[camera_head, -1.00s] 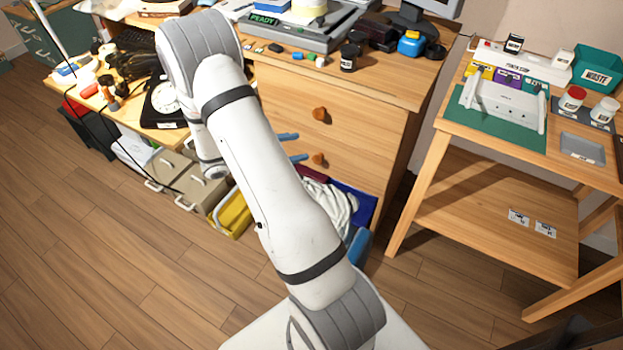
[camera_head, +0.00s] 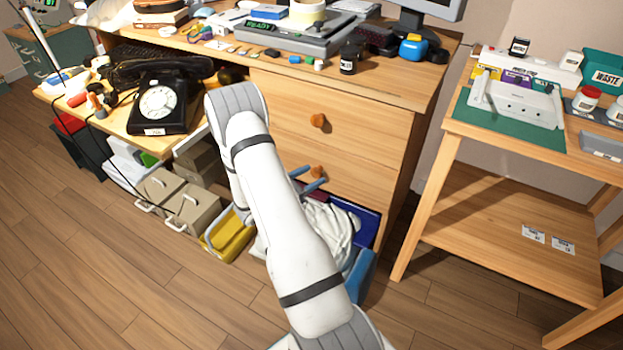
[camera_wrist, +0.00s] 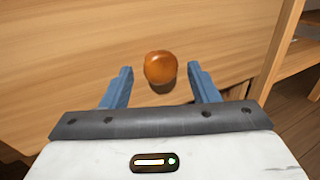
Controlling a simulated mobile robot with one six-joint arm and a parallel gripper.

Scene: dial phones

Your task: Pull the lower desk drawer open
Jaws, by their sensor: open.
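The lower drawer (camera_head: 363,168) is in the wooden desk, below another drawer. Its front looks flush with the desk, and its round orange-brown knob (camera_head: 317,172) shows beside my fingers. In the wrist view the knob (camera_wrist: 160,66) sits centred between the tips of my blue fingers. My gripper (camera_head: 310,177) is open, and it also shows in the wrist view (camera_wrist: 160,72) with a gap on each side of the knob. I cannot tell how deep the knob is between the fingers. The upper drawer's knob (camera_head: 319,120) is above.
A yellow bin (camera_head: 228,235) and a blue bin with white cloth (camera_head: 328,226) stand below the drawers. A black dial phone (camera_head: 160,104) is on the desk's left part. A wooden side table (camera_head: 500,205) stands at right. Floor in front is partly clear.

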